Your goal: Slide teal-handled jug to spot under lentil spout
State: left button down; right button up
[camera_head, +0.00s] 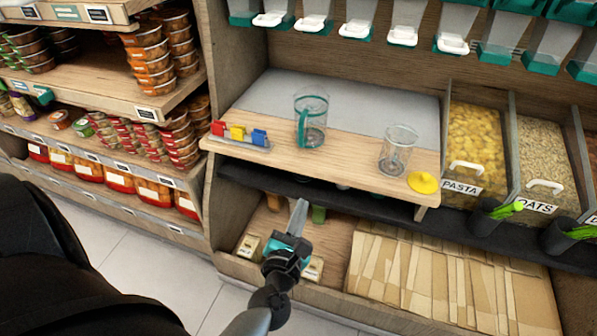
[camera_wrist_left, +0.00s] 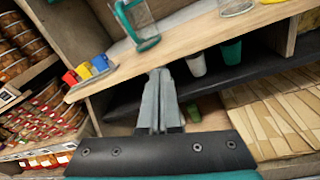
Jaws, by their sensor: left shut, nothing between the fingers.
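The teal-handled jug (camera_head: 311,121) is clear, with a teal rim, and stands upright on the wooden shelf (camera_head: 340,160). It also shows at the top of the left wrist view (camera_wrist_left: 137,22), with its teal handle towards me. My left gripper (camera_head: 298,217) is shut and empty, below and in front of the shelf's front edge, apart from the jug. Its closed fingers (camera_wrist_left: 159,85) point up towards the shelf edge in the wrist view. Several white-handled spouts (camera_head: 358,30) hang above the shelf; I cannot tell which is lentil. My right gripper is not in view.
A second clear jug (camera_head: 397,150) and a yellow lid (camera_head: 423,182) stand right of the teal-handled one. Coloured clips (camera_head: 240,134) sit at the shelf's left. Pasta (camera_head: 475,140) and oats (camera_head: 543,150) bins are at the right. Paper bags (camera_head: 430,275) lie below.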

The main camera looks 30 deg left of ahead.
pick_arm(q)
jog(key=w+a+n, duration=0.1)
jog(key=w+a, duration=0.1)
jog(key=w, duration=0.2)
jog(key=w+a+r+n+y+b, duration=0.1)
jog(key=w+a+n, duration=0.1)
jog(key=w+a, duration=0.1)
jog(key=w+a+r+n+y, duration=0.1)
jog(key=w+a+n, duration=0.1)
jog(key=w, duration=0.3)
jog(key=shift+w+a+r, duration=0.15)
jog(key=shift+a+r, duration=0.1)
jog(key=shift+a, duration=0.5)
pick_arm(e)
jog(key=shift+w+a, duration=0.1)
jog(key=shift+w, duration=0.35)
